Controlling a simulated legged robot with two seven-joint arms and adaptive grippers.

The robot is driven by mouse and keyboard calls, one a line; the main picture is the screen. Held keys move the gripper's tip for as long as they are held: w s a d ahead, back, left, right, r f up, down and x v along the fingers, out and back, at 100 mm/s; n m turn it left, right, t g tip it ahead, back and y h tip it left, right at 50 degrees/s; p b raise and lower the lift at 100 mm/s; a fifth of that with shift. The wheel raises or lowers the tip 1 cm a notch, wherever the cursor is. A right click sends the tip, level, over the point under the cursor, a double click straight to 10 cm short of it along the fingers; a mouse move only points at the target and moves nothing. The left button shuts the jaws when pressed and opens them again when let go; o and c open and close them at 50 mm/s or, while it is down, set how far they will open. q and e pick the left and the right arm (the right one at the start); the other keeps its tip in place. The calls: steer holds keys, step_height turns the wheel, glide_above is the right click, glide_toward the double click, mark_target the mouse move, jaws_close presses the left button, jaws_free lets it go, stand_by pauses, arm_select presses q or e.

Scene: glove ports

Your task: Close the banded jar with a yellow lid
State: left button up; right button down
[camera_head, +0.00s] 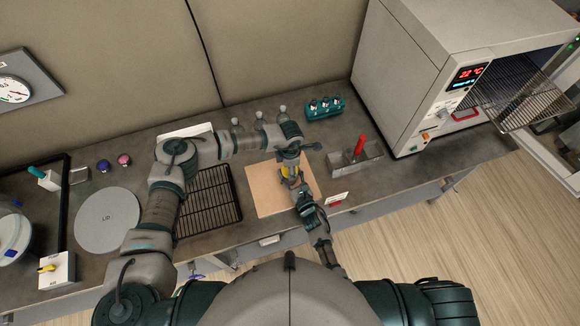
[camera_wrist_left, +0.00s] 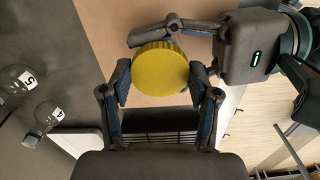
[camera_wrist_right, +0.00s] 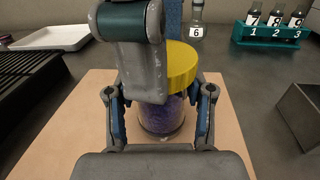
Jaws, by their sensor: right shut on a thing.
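The jar (camera_wrist_right: 162,122) is clear with purple contents and stands upright on a tan mat (camera_head: 263,190). The yellow lid (camera_wrist_left: 160,70) sits at the jar's mouth; in the right wrist view the lid (camera_wrist_right: 183,66) looks level. Whether it is fully seated cannot be told. My right gripper (camera_wrist_right: 162,112) is shut on the jar, one finger on each side. In the head view the left gripper's finger parts hide most of the jar.
A black rack (camera_head: 208,200) lies left of the mat. A teal holder (camera_head: 324,108) with numbered bottles stands behind, and a numbered flask (camera_wrist_right: 197,20) is nearby. A metal box (camera_head: 356,164) with a red handle stands to the right, before an oven (camera_head: 425,75).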

arm_select(q)
steer(key=o, duration=0.4)
steer(key=shift+r, duration=2.25)
steer(key=shift+c, duration=0.4)
